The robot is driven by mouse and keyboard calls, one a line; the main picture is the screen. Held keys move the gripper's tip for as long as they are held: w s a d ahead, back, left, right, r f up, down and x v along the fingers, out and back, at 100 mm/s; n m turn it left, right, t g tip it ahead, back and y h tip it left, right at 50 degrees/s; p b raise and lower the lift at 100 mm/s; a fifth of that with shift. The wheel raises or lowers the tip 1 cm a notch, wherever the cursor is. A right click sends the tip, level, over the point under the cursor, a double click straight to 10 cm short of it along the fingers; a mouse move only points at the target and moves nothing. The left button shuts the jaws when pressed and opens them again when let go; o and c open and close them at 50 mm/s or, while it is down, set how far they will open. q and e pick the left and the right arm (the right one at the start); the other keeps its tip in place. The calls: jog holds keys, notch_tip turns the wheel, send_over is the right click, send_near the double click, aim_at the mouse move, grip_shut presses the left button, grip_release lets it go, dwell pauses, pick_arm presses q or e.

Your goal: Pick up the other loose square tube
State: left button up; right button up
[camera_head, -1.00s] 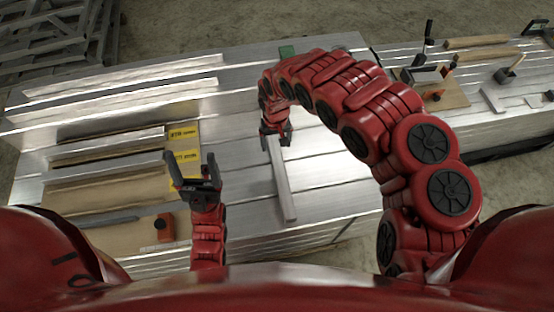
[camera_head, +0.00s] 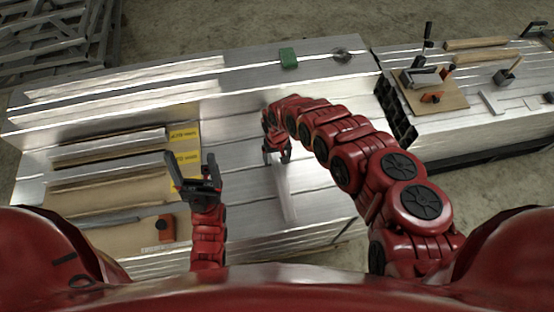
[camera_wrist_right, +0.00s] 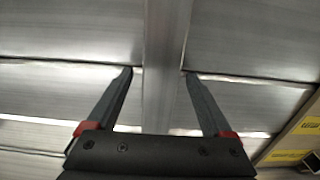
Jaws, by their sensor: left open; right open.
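A loose square tube (camera_head: 285,198) of bare aluminium lies lengthwise on the metal bench top, right of the cardboard trays. My right gripper (camera_head: 277,160) is open over its far part and hides that end. In the right wrist view the tube (camera_wrist_right: 165,60) runs between the two spread fingers of the right gripper (camera_wrist_right: 157,73), with a gap on each side; I cannot tell how high the fingers are above the bench. My left gripper (camera_head: 191,158) is open and empty near the trays' right edge.
Cardboard trays (camera_head: 75,205) with metal pieces, yellow labels (camera_head: 184,134) and an orange-handled tool (camera_head: 165,226) lie at left. Long bright profiles (camera_head: 125,76) lie behind. A second bench (camera_head: 470,130) with tools is at right.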

jog(key=shift+c, duration=0.3)
grip_shut()
dwell(0.3)
